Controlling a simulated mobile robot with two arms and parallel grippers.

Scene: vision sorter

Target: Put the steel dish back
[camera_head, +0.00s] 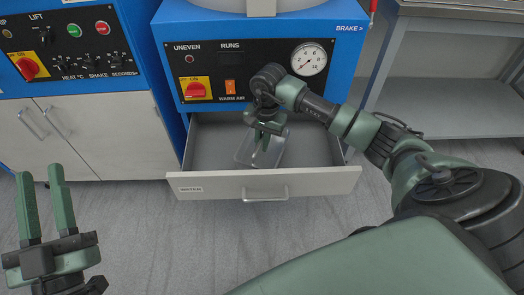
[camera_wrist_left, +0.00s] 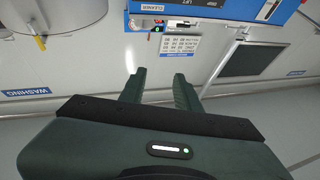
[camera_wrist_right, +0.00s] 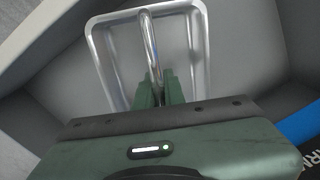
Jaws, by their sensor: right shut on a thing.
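The steel dish (camera_wrist_right: 118,60) is a shallow rectangular metal tray with rounded corners and an upright bar-like handle (camera_wrist_right: 152,45). In the head view the dish (camera_head: 243,156) shows inside the open drawer (camera_head: 215,181), partly covered by my gripper. My right gripper (camera_head: 265,148) points down into the drawer. In the right wrist view its fingers (camera_wrist_right: 158,82) are shut on the dish's handle. I cannot tell whether the dish touches the drawer floor. My left gripper (camera_head: 40,174) is open and empty at the left; its spread fingers also show in the left wrist view (camera_wrist_left: 158,80).
The drawer is pulled out below a blue machine panel (camera_head: 340,45) with a gauge (camera_head: 308,59). Its front has a bar handle (camera_head: 265,192). A white cabinet (camera_head: 90,130) stands left, a grey metal bench (camera_head: 450,75) right. Floor in front is clear.

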